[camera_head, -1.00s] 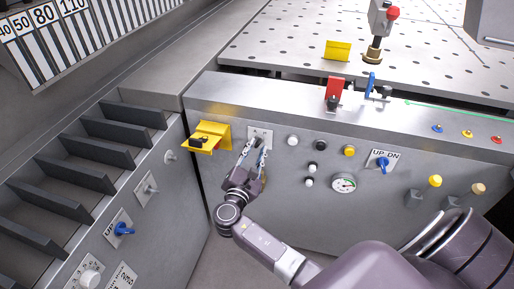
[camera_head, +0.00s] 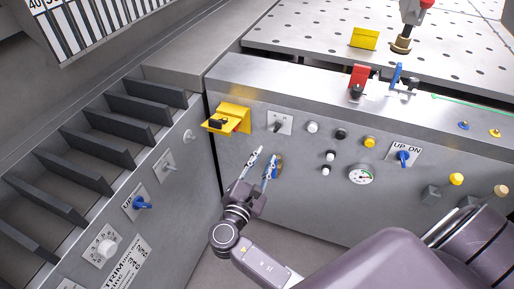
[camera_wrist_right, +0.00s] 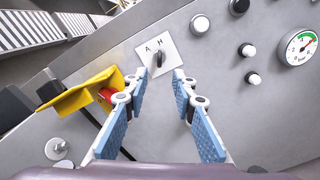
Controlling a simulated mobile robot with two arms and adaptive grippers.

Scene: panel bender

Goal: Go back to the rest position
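My right gripper (camera_head: 264,160) is in front of the grey control panel (camera_head: 300,190), below and slightly left of a selector switch on a white plate (camera_head: 289,128). Its two blue-padded fingers are apart with nothing between them. In the right wrist view the open gripper (camera_wrist_right: 160,78) points at the switch plate marked A and M (camera_wrist_right: 149,45). The black switch knob (camera_wrist_right: 158,60) stands beyond the fingertips, with a visible gap. My left gripper is not in view.
A yellow bracket with a red and black part (camera_head: 230,117) juts out left of the switch. Buttons, a gauge (camera_head: 361,174) and a blue UP/DN switch (camera_head: 403,157) lie to the right. A slotted side panel (camera_head: 165,215) stands at the left. The perforated table (camera_head: 310,30) is behind.

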